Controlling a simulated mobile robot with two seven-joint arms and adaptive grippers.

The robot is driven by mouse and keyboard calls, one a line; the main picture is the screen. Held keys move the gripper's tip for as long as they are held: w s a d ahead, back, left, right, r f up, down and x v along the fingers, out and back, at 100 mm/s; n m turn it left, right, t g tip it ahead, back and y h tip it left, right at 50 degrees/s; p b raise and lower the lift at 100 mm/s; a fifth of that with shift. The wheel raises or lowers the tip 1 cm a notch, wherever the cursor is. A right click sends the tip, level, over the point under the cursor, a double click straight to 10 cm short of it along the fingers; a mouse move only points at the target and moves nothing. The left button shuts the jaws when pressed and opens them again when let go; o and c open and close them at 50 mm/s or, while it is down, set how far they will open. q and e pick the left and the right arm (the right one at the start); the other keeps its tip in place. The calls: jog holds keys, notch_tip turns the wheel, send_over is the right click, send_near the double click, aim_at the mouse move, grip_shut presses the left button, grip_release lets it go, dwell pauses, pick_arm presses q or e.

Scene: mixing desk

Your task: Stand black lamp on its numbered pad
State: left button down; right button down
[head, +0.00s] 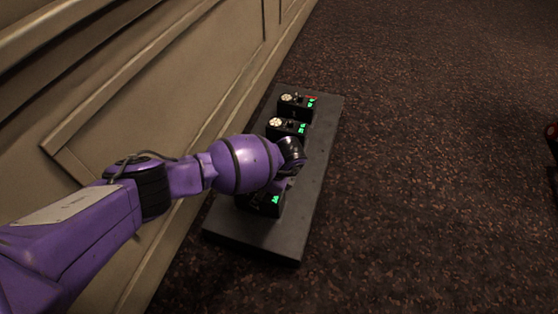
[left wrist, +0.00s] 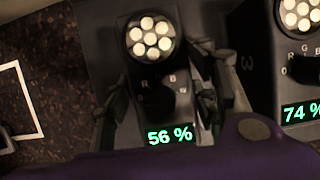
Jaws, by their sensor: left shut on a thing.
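My left gripper (head: 274,194) is over the near end of a low dark board (head: 230,238), largely hidden by my purple wrist in the head view. It is shut on a black lamp (head: 262,206), a small box with a green display. In the left wrist view the fingers lie along both sides of this lamp (left wrist: 156,74), which has a round cluster of white bulbs, a knob and a display reading 56 %. In the head view I cannot tell whether its base touches the board. My right gripper is not in view.
Two similar black lamps stand farther along the board, the middle one (head: 286,129) and the far one (head: 297,105). A neighbouring lamp (left wrist: 298,72) reading 74 % is close in the left wrist view. A panelled wall (head: 190,75) runs along the left. Carpet (head: 430,180) lies open at right.

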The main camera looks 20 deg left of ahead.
pick_arm(q)
jog(key=c, duration=0.7)
grip_release()
jog(key=shift+c, duration=0.2)
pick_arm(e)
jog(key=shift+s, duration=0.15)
pick_arm(q)
jog(key=p+v, duration=0.6)
jog(key=v, duration=0.6)
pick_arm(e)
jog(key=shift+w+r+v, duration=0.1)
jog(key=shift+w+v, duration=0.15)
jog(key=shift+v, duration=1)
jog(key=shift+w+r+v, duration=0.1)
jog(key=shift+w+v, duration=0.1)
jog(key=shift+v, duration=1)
